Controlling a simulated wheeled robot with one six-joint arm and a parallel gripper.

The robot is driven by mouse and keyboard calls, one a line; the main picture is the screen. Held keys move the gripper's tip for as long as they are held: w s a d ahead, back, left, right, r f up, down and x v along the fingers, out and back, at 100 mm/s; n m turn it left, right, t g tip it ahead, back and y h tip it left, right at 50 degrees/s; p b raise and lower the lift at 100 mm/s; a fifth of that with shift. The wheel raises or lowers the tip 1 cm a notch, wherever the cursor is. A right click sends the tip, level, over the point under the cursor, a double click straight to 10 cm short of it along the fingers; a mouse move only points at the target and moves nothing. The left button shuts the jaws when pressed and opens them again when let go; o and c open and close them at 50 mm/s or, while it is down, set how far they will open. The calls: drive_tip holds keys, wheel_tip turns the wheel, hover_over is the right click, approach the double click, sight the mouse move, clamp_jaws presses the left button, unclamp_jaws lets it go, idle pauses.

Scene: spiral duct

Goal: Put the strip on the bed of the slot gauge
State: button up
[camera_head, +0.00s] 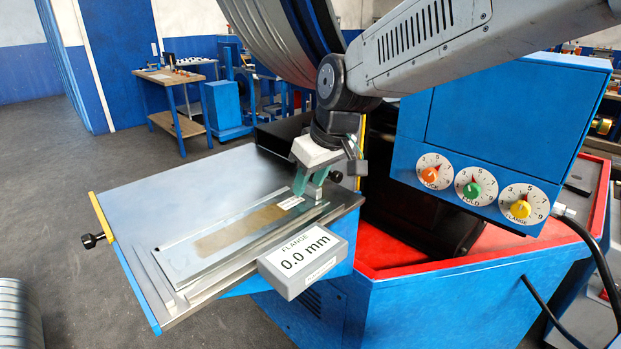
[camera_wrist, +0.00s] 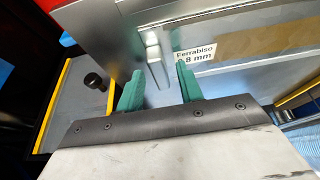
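The strip (camera_head: 240,229) is a flat grey metal piece with a brownish patch and a white label. It lies flat on the bed of the slot gauge (camera_head: 165,232), along the front rail. The wrist view shows the strip (camera_wrist: 240,45) with its label reading "Ferrabiso" and "8 mm". My gripper (camera_head: 310,185) is over the right end of the strip, pointing down. In the wrist view my gripper (camera_wrist: 158,82) has its two green fingers apart, with nothing clasped between them. The right fingertip is close to the label; I cannot tell whether it touches.
A grey display box (camera_head: 307,262) reading "FLANGE 0.0 mm" is at the bed's front. A small metal block (camera_wrist: 154,52) stands beyond my fingers. A black knob (camera_head: 92,240) sticks out at the left. A blue panel with three dials (camera_head: 473,189) stands to the right.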

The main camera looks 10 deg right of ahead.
drive_tip(key=v, duration=1.2)
drive_tip(key=s+d+f+m+g+h, duration=0.1)
drive_tip(key=s+d+f+m, duration=0.1)
drive_tip(key=s+d+f, duration=0.2)
drive_tip(key=s+d+f+m, duration=0.2)
drive_tip(key=s+d+f, duration=0.2)
drive_tip(key=s, duration=0.7)
drive_tip(key=s+d+f+m+g+h, duration=0.1)
drive_tip(key=s+d+f+m, duration=0.1)
drive_tip(key=s+d, duration=0.4)
drive_tip(key=shift+s+f+m+g+h, duration=0.3)
drive_tip(key=shift+s+f+m, duration=0.1)
drive_tip(key=shift+s+f, duration=0.45)
drive_tip(key=shift+w, duration=0.1)
